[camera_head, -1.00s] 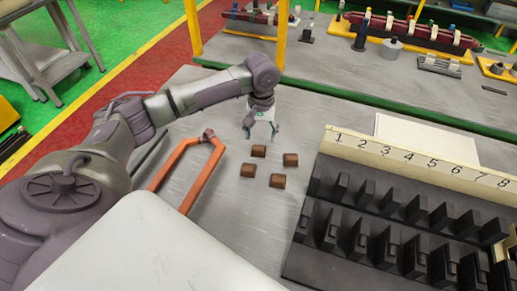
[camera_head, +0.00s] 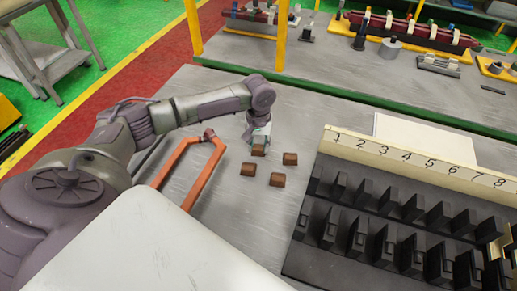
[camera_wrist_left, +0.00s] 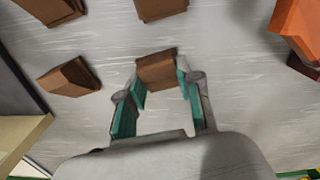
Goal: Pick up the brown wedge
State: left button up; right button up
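Several small brown wedges lie on the grey table. The farthest wedge (camera_head: 259,150) is at my left gripper (camera_head: 258,137), with others to the right (camera_head: 290,159), left (camera_head: 248,169) and front (camera_head: 277,180). In the left wrist view, a brown wedge (camera_wrist_left: 157,70) sits between the teal fingertips of my left gripper (camera_wrist_left: 161,76). The fingers are apart, one on each side of it and very close to it; I cannot tell whether they touch. Other wedges (camera_wrist_left: 68,78) show beyond. My right gripper is not in view.
An orange U-shaped frame (camera_head: 172,165) lies left of the wedges. A black slotted rack (camera_head: 330,262) with a numbered strip (camera_head: 350,146) stands at right. A white panel (camera_head: 425,135) lies behind it. The table between is clear.

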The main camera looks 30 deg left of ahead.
pick_arm(q)
grip_shut()
